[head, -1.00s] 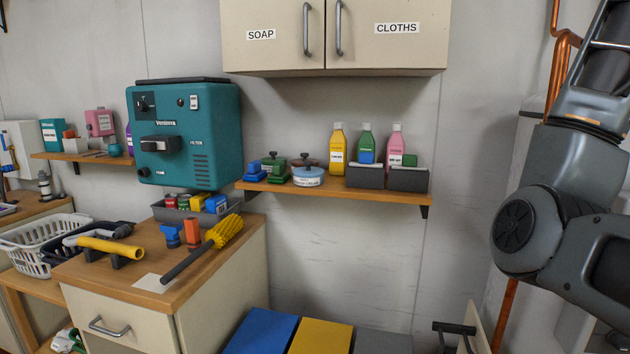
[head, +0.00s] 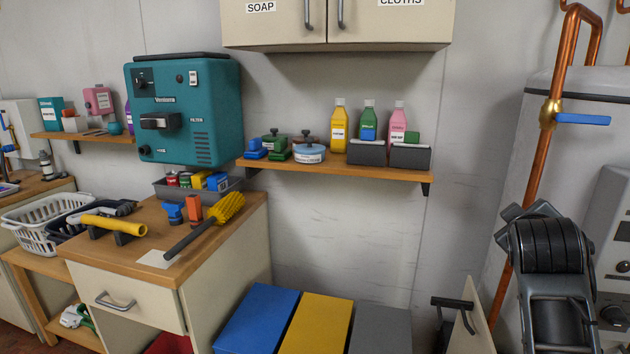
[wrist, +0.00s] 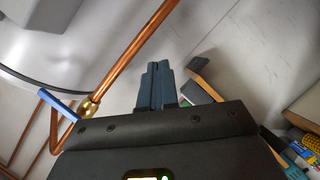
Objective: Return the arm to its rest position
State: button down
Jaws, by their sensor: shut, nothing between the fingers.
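My gripper (wrist: 155,85) shows in the wrist view with its two dark fingers closed together and nothing between them. In that view it stands in front of the pale wall, beside a copper pipe (wrist: 128,58). In the head view my arm is folded low at the right edge, in front of the white boiler. I cannot make out the fingertips in the head view.
A copper pipe with a blue-handled valve (head: 582,119) runs down the boiler (head: 560,85) close to my arm. A wooden shelf (head: 340,169) with bottles and tins is on the wall. Blue (head: 257,318) and yellow (head: 317,322) lids stand below. A counter (head: 105,262) holds a yellow brush (head: 226,208).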

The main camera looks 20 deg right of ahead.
jog(key=s+a+f+n+t+y, duration=0.2)
jog(key=s+a+f+t+y, duration=0.35)
jog(key=s+a+f, duration=1.25)
jog(key=s+a+r+m+y, duration=0.1)
jog(key=s+a, duration=0.4)
jog(key=s, duration=0.6)
jog(key=s+a+r+m+y, duration=0.2)
jog(key=s+a, duration=0.4)
jog(key=s, duration=0.5)
jog(key=shift+a+r+y, duration=0.25)
jog(key=shift+r+y, duration=0.3)
jog(key=shift+y, duration=0.6)
jog(key=shift+g, duration=0.25)
